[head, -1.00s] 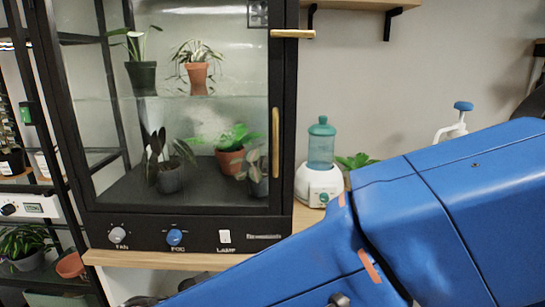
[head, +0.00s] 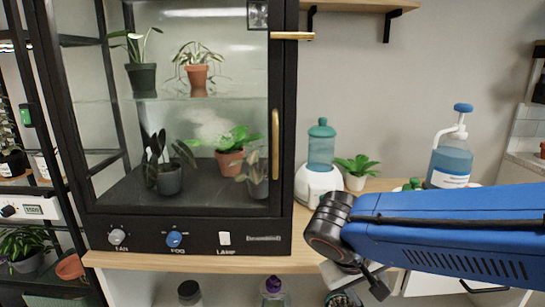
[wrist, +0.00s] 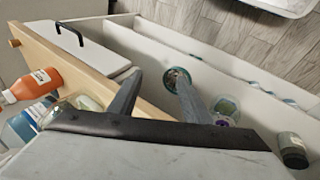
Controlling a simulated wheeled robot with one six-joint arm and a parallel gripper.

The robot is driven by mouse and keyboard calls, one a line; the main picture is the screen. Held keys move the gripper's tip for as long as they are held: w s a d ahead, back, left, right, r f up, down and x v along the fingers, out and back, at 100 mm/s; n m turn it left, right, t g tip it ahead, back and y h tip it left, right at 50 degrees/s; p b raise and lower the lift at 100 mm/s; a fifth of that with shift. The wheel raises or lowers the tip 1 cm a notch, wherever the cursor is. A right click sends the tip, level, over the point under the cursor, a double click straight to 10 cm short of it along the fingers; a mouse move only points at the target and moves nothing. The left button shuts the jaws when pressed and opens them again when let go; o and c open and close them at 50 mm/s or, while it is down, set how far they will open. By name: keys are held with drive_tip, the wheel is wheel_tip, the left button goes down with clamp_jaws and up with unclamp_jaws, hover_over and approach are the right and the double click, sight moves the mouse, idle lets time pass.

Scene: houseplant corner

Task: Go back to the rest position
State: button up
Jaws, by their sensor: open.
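My gripper (head: 358,280) hangs at the end of my blue arm, in front of the wooden counter (head: 235,262) and right of the glass cabinet in the head view. Its fingers are partly hidden there by the wrist. In the wrist view my gripper (wrist: 158,84) shows two dark fingers spread apart with nothing between them. They point over what looks like an open white drawer or bin (wrist: 255,82). A round container (wrist: 178,77), a purple-capped bottle (wrist: 225,108) and a dark-lidded jar (wrist: 292,148) stand inside it, apart from the fingers as far as I can tell.
The glass cabinet (head: 283,120) holds several potted plants; its door looks shut. A humidifier (head: 320,172), a small plant (head: 356,168) and a blue pump bottle (head: 450,160) stand on the counter near my arm. An orange bottle (wrist: 35,86) shows at left in the wrist view.

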drive_tip(key=s+d+m+t+y, duration=0.1)
drive_tip(key=s+d+y, duration=0.4)
drive_tip(key=s+d, duration=0.2)
drive_tip(key=shift+d+f+m+t, duration=0.15)
drive_tip(key=shift+d+m+t, duration=0.15)
drive_tip(key=shift+d+t, duration=0.15)
